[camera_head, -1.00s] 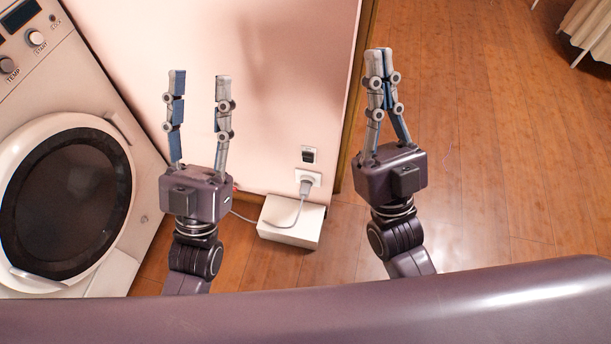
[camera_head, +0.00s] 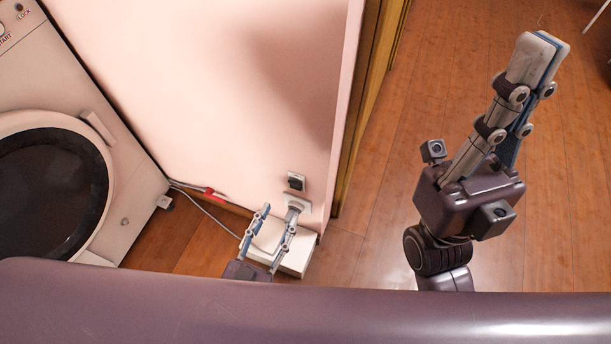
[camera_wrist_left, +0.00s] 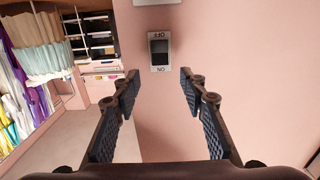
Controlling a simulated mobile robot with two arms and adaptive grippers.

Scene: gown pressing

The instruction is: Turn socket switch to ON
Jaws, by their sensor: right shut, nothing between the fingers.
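The socket switch (camera_head: 296,181) is a small dark rocker in a light plate, low on the pink wall in the head view. In the left wrist view the switch (camera_wrist_left: 160,52) is ahead of the fingers, with upside-down OFF and ON labels at its top and bottom edges. I cannot tell its rocker position. My left gripper (camera_head: 279,214) is open and empty, low in front of the wall near the plug; its fingers (camera_wrist_left: 161,80) flank the switch in the wrist view, apart from it. My right gripper (camera_head: 541,52) is shut and empty, over the wooden floor.
A plug sits in the socket (camera_head: 297,202) just below the switch. A white box (camera_head: 298,258) is on the floor beneath, partly behind my left gripper. A washing machine (camera_head: 120,205) stands left, with a cable beside it. The wall ends at a wooden edge (camera_head: 358,130); open floor lies right.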

